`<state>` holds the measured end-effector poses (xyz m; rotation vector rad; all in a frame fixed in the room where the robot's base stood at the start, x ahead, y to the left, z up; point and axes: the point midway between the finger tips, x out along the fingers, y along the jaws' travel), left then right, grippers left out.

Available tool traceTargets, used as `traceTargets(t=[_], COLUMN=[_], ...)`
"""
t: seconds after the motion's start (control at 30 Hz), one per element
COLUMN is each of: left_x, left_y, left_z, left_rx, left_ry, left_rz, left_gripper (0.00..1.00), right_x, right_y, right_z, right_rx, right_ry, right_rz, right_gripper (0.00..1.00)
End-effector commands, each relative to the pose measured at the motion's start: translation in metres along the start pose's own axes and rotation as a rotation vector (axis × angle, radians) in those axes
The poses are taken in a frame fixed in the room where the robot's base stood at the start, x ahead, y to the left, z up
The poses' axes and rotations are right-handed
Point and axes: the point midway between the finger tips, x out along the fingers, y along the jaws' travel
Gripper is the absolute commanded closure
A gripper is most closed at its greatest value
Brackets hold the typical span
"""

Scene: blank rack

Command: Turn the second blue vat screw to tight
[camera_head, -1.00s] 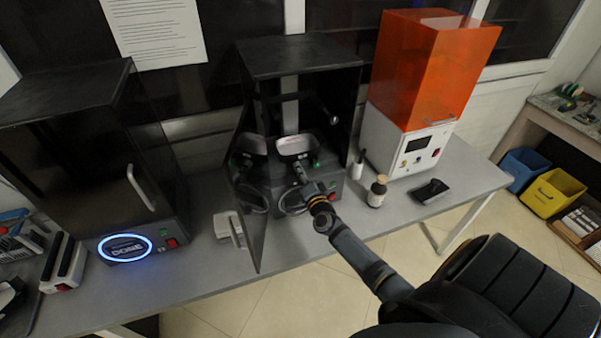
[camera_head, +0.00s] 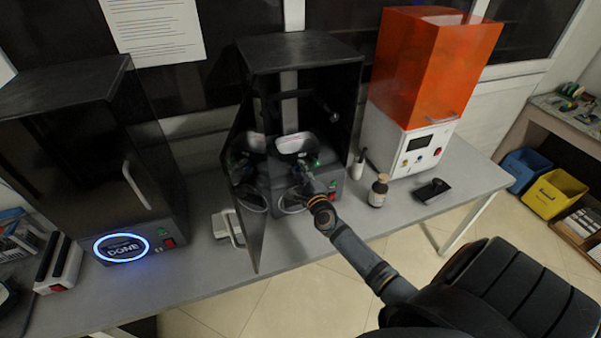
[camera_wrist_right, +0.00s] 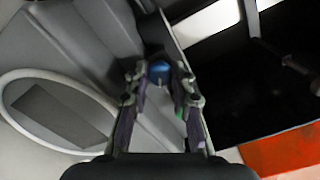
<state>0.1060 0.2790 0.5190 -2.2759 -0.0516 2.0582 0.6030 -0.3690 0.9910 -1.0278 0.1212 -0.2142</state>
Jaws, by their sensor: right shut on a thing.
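The open black printer (camera_head: 300,60) stands in the middle of the bench, with a pale vat (camera_head: 296,143) inside it. My right gripper (camera_head: 308,182) reaches into its front, just below the vat. In the right wrist view, a blue screw (camera_wrist_right: 158,70) sits between the fingertips of my right gripper (camera_wrist_right: 160,82), which is shut on it. The screw is beside a grey part of the printer. The fingers hide part of it, and its turn angle cannot be told. My left gripper is not in view.
The printer's dark door (camera_head: 248,200) stands open just left of my arm. A brown bottle (camera_head: 378,192) and a small white bottle (camera_head: 358,165) stand to the right, by an orange-hooded printer (camera_head: 425,70). A closed printer (camera_head: 90,150) is at left.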

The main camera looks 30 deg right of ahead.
Motion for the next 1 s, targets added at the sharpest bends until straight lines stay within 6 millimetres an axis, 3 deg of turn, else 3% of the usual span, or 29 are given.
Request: traceTargets(t=[0.7, 1.0], left_x=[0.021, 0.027], left_y=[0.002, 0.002], left_z=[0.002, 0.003], left_rx=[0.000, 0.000], left_ry=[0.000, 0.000], left_rz=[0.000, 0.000], left_gripper=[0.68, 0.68], right_x=[0.000, 0.000], right_y=[0.004, 0.004], right_z=[-0.001, 0.000], right_rx=[0.671, 0.878], right_ry=[0.001, 0.001], right_rz=[0.001, 0.000], right_gripper=[1.00, 1.00])
